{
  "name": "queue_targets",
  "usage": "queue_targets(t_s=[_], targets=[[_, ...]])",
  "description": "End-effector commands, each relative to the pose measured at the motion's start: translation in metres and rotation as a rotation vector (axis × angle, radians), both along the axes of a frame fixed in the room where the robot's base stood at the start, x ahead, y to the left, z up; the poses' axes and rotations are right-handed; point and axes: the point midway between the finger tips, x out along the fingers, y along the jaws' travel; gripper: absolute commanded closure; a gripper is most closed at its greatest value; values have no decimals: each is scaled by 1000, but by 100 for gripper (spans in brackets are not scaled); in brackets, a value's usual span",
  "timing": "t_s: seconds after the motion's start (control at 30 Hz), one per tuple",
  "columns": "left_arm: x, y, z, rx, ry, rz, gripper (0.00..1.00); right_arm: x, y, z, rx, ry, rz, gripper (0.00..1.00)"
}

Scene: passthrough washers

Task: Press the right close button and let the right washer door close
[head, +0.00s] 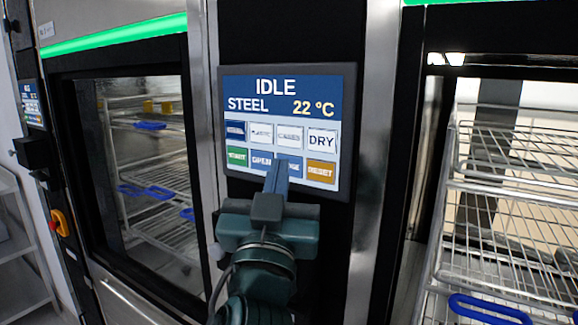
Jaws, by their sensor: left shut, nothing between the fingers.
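A control panel (290,130) on the column between two washers reads IDLE, STEEL, 22 °C. Its lower row has a green button (237,156), an OPEN button (261,161), a blue button (293,166) partly hidden by my gripper with only the end of its word showing, and an orange RESET button (321,171). My left gripper (277,166) is shut and empty, its tips over the lower row between OPEN and the partly hidden button. I cannot tell whether they touch the panel. The right washer (500,190) shows wire racks clearly, with no door pane visible across it. My right gripper is not in view.
The left washer (150,185) has racks behind a dark-framed window and a green light strip (115,35) above. A blue handle (490,308) lies on the right washer's lower rack.

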Motion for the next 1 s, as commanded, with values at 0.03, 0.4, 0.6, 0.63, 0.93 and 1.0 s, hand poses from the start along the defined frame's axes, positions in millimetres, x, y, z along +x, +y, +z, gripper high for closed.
queue_targets(t_s=[0.03,0.4,0.6,0.63,0.93,1.0], targets=[[1,-1,0,-1,0,0,100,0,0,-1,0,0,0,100],[5,-3,0,-1,0,0,100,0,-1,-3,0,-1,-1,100],[7,-5,1,-1,-2,-1,100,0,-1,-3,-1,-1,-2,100],[7,-5,1,-1,-2,-1,100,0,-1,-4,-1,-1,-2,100],[7,-5,3,-2,-6,-2,100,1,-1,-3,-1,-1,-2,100],[7,-5,3,-2,-6,-2,100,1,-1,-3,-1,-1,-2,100]])
